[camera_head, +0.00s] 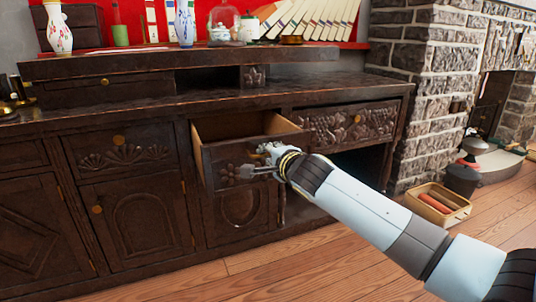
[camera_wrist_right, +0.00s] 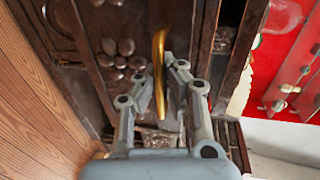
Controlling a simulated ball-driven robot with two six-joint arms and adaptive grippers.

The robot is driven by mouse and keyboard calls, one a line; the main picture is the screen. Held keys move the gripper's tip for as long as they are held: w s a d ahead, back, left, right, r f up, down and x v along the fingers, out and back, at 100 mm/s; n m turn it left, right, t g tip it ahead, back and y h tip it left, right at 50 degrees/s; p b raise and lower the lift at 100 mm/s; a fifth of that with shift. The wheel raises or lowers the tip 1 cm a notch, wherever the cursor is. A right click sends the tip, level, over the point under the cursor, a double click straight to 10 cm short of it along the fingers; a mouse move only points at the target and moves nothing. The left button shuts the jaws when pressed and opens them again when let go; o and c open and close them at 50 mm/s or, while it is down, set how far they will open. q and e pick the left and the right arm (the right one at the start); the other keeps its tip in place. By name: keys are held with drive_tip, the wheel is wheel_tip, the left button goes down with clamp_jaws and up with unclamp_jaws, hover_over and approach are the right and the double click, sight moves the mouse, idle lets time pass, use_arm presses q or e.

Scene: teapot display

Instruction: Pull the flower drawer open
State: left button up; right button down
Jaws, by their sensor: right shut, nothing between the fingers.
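The flower drawer (camera_head: 228,173) is a dark wooden drawer with a carved flower on its front. In the head view it stands out of the cabinet, and its lighter inside shows from above. My right gripper (camera_head: 256,161) is at the drawer front, beside the flower carving. In the right wrist view the carved flower (camera_wrist_right: 118,55) is left of a gold handle (camera_wrist_right: 159,85). My right gripper's fingers lie close by the handle; the gripper is shut with nothing held. My left gripper is not in view.
The dark cabinet (camera_head: 130,201) has an open space below the carved drawer (camera_head: 348,125) at right. Vases (camera_head: 186,22) and a glass dome (camera_head: 223,24) stand on top. A wooden box (camera_head: 438,207) sits on the floor by the stone fireplace (camera_head: 425,80). Wooden floor in front is clear.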

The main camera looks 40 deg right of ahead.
drive_tip(key=c, duration=2.1)
unclamp_jaws()
drive_tip(key=o, duration=0.7)
drive_tip(key=v, duration=1.2)
